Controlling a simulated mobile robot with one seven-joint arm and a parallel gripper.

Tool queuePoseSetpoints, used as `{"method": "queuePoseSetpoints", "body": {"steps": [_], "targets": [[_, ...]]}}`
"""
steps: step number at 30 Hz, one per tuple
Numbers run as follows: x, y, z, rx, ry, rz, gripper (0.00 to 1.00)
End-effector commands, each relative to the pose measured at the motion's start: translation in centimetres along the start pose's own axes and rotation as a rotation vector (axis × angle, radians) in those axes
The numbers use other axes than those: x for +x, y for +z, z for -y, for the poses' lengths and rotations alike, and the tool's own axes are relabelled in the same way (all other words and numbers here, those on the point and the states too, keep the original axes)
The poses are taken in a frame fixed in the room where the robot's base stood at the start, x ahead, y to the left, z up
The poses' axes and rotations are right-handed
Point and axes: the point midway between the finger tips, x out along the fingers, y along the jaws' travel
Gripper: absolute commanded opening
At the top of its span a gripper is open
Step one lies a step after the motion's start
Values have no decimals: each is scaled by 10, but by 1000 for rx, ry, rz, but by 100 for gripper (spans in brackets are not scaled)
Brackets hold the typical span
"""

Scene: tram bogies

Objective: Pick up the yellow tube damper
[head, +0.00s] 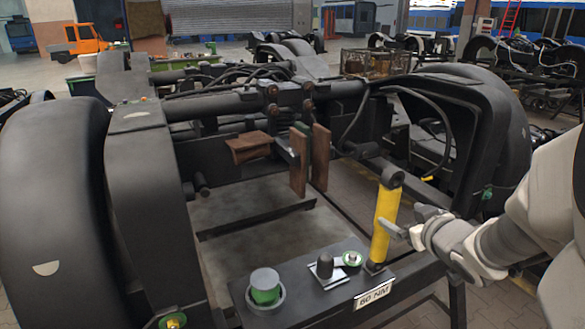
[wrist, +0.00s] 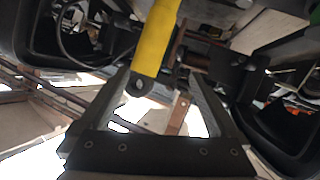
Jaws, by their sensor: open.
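The yellow tube damper (head: 385,222) stands nearly upright, leaning slightly, at the right end of a dark bench plate (head: 300,300). It has a dark eye at its top, and its foot meets the plate. My gripper (head: 402,225) is open and close to the right side of the damper at mid height. In the wrist view the yellow tube (wrist: 156,40) enters from the top, with its grey eye (wrist: 139,84) appearing between the spread fingers (wrist: 162,84), nearer the left one. Contact with the fingers cannot be told.
A "50 NM" label (head: 373,294) is on the plate's front. Dark bogie frames and a large wheel cover (head: 50,210) surround the bench.

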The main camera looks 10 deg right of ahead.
Motion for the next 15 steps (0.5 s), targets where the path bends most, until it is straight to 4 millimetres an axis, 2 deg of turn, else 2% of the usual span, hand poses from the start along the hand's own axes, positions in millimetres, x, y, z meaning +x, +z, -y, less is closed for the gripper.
{"method": "queuePoseSetpoints", "body": {"steps": [1,3,9,11,15], "targets": [[-8,18,-7,61,0,6,97],[-16,34,-10,134,-11,2,97],[-30,56,-11,255,-35,-10,97],[-28,59,-10,267,-38,-11,97],[-6,60,-8,272,-43,-13,97]]}}
